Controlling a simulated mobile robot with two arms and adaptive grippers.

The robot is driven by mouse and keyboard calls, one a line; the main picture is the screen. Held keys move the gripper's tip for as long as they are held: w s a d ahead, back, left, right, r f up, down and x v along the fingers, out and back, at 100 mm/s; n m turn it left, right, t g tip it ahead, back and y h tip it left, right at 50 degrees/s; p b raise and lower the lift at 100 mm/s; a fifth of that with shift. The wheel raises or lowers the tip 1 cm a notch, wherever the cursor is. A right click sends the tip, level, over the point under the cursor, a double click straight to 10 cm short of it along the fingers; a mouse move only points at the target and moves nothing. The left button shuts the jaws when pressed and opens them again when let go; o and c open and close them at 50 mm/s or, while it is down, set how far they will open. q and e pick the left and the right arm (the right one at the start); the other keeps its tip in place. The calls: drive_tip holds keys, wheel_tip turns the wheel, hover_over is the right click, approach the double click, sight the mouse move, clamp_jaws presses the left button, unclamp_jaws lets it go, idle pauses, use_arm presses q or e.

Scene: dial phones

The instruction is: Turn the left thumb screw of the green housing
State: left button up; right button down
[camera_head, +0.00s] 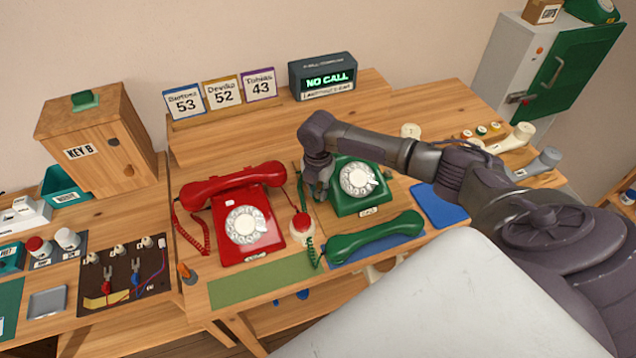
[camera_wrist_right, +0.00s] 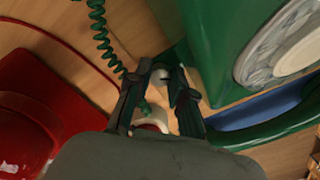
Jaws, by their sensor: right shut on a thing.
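The green housing (camera_head: 346,207) with its white dial stands upright on the bench, to the right of the red phone (camera_head: 262,216). My right gripper (camera_head: 319,192) points down at the left side of the housing. In the right wrist view, the green housing (camera_wrist_right: 212,45) fills the upper right, and my right gripper's fingers (camera_wrist_right: 160,88) are close together beside its left wall. They are shut on a small part there, taken to be the left thumb screw, which the fingers largely hide. My left gripper is not in view.
The green handset (camera_head: 375,238) lies on a blue mat in front of the housing. A coiled green cord (camera_wrist_right: 100,30) runs close to my right fingers. A red-and-white round object (camera_head: 301,227) stands between the phones. A green mat (camera_head: 262,280) is bare at the front.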

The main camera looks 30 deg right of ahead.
sight(317, 192)
drive_tip(key=c, duration=1)
unclamp_jaws()
drive_tip(key=shift+a+r, duration=0.1)
drive_tip(key=shift+r, duration=3.9)
